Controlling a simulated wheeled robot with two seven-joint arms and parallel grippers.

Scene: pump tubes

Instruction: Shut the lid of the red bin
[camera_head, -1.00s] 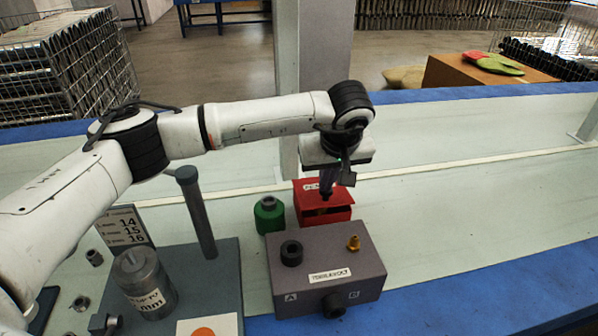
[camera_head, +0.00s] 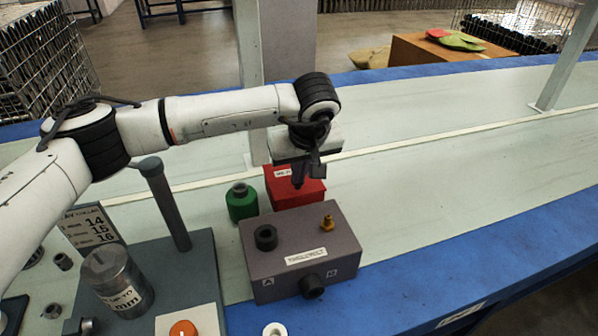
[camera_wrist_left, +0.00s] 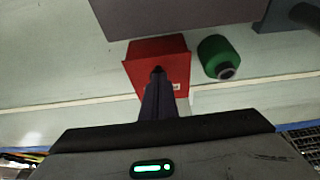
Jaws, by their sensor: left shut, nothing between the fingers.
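The red bin (camera_head: 312,193) stands on the pale bench behind the grey block. Its red lid lies flat on top, and no open gap shows at the front. It also shows in the left wrist view (camera_wrist_left: 176,57). My left gripper (camera_head: 298,184) points down with its fingers shut and empty, the tips at the top of the lid. I cannot tell whether they touch it. In the left wrist view the shut fingers (camera_wrist_left: 157,72) overlap the red lid. My right gripper is not in view.
A green bottle (camera_head: 241,202) stands just left of the bin. The grey block (camera_head: 290,245) with a brass fitting (camera_head: 327,222) is in front. A metal cylinder (camera_head: 118,280) and an upright post (camera_head: 165,205) are at left. The bench right of the bin is clear.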

